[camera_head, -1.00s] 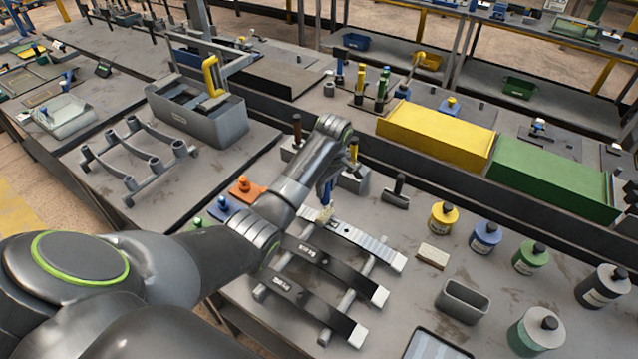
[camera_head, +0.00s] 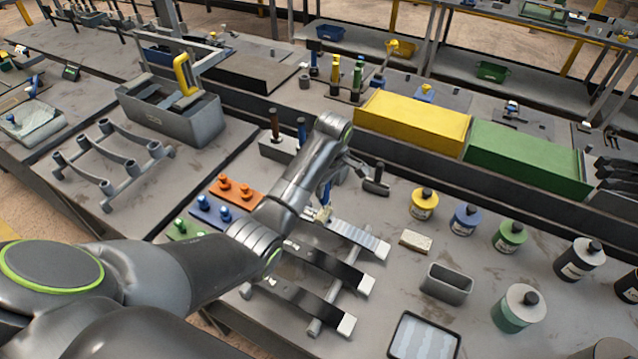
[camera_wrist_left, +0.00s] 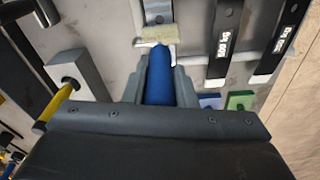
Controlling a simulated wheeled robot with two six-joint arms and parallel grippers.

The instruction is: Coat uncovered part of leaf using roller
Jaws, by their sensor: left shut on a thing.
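My left gripper (camera_head: 327,192) is shut on the blue handle of a roller with a small cream head (camera_head: 322,214). In the left wrist view, the blue handle (camera_wrist_left: 158,80) sits between the jaws and the cream roller head (camera_wrist_left: 157,36) lies across the leaf (camera_wrist_left: 157,10). The leaf (camera_head: 358,237) is the rearmost of the dark strips on the rack. Its right stretch is pale, striped grey; its left part is mostly hidden by my arm. The roller is at the left end of the pale stretch; whether it touches is hard to tell. My right gripper is out of view.
Two darker leaves (camera_head: 325,264) (camera_head: 315,300) lie in front on the same rack. A sponge-like block (camera_head: 416,241), a grey open box (camera_head: 446,284), a tray (camera_head: 424,338) and several paint bottles (camera_head: 424,203) stand to the right. Orange, blue and green peg blocks (camera_head: 236,191) are left.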

